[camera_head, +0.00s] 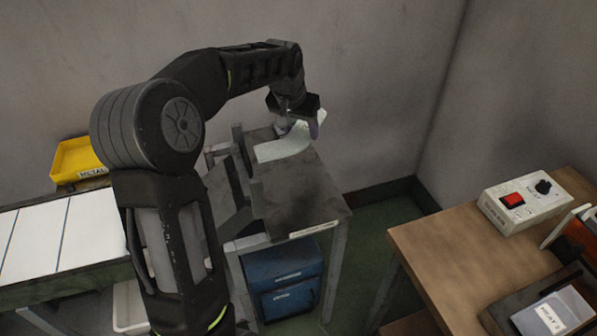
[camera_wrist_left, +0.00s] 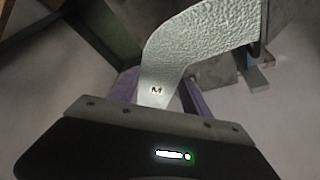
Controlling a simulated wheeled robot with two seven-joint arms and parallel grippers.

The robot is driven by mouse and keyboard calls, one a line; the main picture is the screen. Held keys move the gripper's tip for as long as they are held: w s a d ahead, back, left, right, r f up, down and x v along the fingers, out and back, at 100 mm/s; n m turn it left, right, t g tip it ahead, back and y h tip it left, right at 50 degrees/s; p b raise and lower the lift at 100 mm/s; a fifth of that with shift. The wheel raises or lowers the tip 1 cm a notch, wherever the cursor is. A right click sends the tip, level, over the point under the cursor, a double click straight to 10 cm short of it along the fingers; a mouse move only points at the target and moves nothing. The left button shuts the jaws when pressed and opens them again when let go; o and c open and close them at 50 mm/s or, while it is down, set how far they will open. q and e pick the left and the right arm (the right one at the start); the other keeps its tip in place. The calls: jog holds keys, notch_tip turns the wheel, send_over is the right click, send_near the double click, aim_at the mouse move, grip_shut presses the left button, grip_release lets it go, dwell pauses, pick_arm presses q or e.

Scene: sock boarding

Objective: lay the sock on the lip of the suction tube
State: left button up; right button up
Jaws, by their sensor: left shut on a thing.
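The sock (camera_head: 284,146) is a pale, whitish-green textured strip. One end is up at my left gripper (camera_head: 311,127) and the rest slopes down to the left over the dark-topped table. In the left wrist view the sock (camera_wrist_left: 190,45) bends up and right from between the purple fingers of my left gripper (camera_wrist_left: 160,92), which is shut on it. A small dark mark shows on the sock near the fingers. I cannot clearly pick out the suction tube or its lip; the arm and sock cover part of that area. My right gripper is out of view.
The dark table (camera_head: 305,205) has a bare front part and upright dark plates at its left. Blue drawers (camera_head: 283,280) stand beneath it. A yellow bin (camera_head: 75,158) is at the left. A wooden bench (camera_head: 440,250) with a heat control box (camera_head: 525,203) stands at right.

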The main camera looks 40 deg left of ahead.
aim_at(291, 147)
pick_arm(q)
notch_tip(291, 147, down, 11)
jog(key=shift+r+p, duration=0.2)
jog(key=shift+p, duration=0.1)
jog(key=shift+f, duration=2.2)
jog(key=shift+f, duration=0.1)
jog(key=shift+f, duration=0.15)
jog(key=o, duration=1.3)
jog(key=shift+r, duration=0.25)
jog(key=v, duration=1.2)
jog(key=shift+s+b, duration=0.1)
jog(key=shift+b, duration=0.25)
jog(key=shift+f, duration=0.1)
